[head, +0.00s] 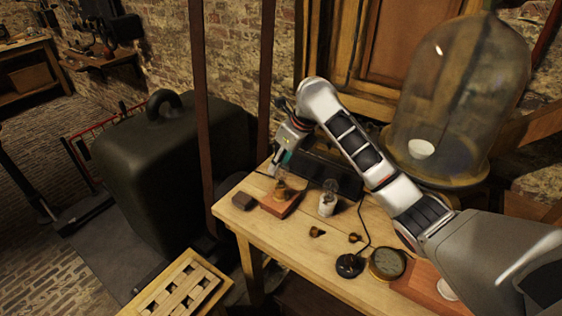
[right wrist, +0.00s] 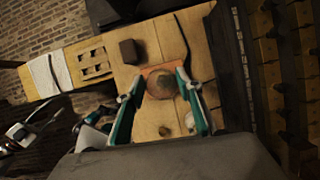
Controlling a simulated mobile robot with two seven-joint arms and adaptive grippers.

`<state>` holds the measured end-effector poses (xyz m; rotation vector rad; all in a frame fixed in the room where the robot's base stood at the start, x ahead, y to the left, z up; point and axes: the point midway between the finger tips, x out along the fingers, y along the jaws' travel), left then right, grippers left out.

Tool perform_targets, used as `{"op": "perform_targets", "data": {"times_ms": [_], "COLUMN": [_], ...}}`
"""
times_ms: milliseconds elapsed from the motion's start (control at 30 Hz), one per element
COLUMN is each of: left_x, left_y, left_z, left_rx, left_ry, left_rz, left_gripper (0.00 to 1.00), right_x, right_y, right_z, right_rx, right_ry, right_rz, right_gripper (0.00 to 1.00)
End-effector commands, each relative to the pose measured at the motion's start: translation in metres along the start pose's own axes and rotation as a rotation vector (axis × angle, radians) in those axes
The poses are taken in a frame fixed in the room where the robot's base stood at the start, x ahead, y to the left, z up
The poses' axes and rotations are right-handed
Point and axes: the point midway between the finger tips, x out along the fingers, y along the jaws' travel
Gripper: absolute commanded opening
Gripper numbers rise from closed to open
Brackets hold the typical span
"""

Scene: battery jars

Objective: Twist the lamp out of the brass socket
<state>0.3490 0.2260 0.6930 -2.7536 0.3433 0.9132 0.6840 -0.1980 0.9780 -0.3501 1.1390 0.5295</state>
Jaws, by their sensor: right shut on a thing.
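The lamp (head: 281,184) stands upright in its brass socket on a reddish wooden block (head: 285,209) near the table's back left. It is small and partly hidden by my fingers. My right gripper (head: 279,172) reaches down over it from above and is shut on the lamp. In the right wrist view, the teal fingers (right wrist: 159,82) stand on either side of the round lamp top (right wrist: 167,85), above the reddish block. The brass socket is mostly hidden under the lamp.
A second bulb in a white holder (head: 327,204) stands just right of the block. A dark small block (head: 242,201) lies left. Small brass pieces (head: 316,232), a black disc (head: 349,265) and a round dial (head: 387,263) lie forward. A glass bell jar (head: 455,90) stands behind.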

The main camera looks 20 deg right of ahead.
Motion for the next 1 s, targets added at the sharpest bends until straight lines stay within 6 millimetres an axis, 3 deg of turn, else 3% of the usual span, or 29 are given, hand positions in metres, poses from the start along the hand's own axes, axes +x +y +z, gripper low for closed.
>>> {"op": "perform_targets", "data": {"times_ms": [367, 700, 1000], "left_x": [0.0019, 0.0033, 0.0087], "left_y": [0.0033, 0.0027, 0.0075], "left_z": [-0.0048, -0.004, -0.0065], "left_rx": [-0.016, -0.014, 0.001], "left_ry": [0.007, 0.008, 0.035], "left_rz": [-0.002, -0.003, 0.013], "left_gripper": [0.37, 0.37, 0.37], "right_x": [0.0001, 0.0003, 0.0017], "right_y": [-0.0001, -0.0006, -0.0004], "right_z": [-0.0001, 0.0002, -0.0006], "right_rx": [-0.042, -0.352, -0.424], "right_ry": [0.0, 0.001, 0.002], "right_rz": [0.018, 0.148, 0.177], "right_gripper": [0.1, 0.1, 0.1]}}
